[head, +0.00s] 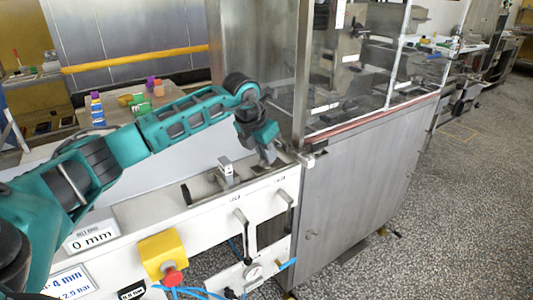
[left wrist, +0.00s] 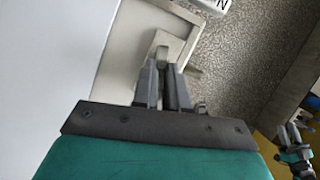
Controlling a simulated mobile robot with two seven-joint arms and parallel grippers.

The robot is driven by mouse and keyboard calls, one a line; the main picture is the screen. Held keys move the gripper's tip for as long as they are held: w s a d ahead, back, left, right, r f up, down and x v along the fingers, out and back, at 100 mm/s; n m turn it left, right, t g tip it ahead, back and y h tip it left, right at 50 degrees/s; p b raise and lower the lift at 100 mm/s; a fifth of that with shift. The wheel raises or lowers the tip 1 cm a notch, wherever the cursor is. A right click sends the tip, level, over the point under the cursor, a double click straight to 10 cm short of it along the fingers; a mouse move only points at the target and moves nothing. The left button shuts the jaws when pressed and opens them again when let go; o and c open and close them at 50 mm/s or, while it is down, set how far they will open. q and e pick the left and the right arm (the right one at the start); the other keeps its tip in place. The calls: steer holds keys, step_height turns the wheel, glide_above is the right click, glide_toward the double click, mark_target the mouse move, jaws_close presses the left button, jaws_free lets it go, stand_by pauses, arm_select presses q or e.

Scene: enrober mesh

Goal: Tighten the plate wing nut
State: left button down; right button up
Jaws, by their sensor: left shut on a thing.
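My left gripper (head: 268,154) points down at the right end of the white machine bed, beside the glass-walled cabinet. In the left wrist view its fingers (left wrist: 162,84) are close together, shut on a small grey piece (left wrist: 161,52) that shows just beyond the tips. This piece is at the place of the plate wing nut, but its wings cannot be made out. A pale metal plate (left wrist: 135,45) lies beneath the fingers. In the head view the gripper hides the held piece.
A small metal block on a bracket (head: 226,168) stands left of the gripper. The steel cabinet (head: 350,205) rises close on the right. Black lever handles (head: 240,218) and a red button on a yellow box (head: 165,258) are on the front. Speckled floor is open at right.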

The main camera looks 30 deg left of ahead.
arm_select(q)
steer(key=shift+a+m+h, duration=0.1)
steer(key=shift+m+h, duration=0.5)
steer(key=shift+m, duration=0.8)
steer(key=c, duration=1.2)
jaws_free()
steer(key=shift+o, duration=0.2)
steer(key=v, duration=1.3)
steer(key=shift+w, duration=0.15)
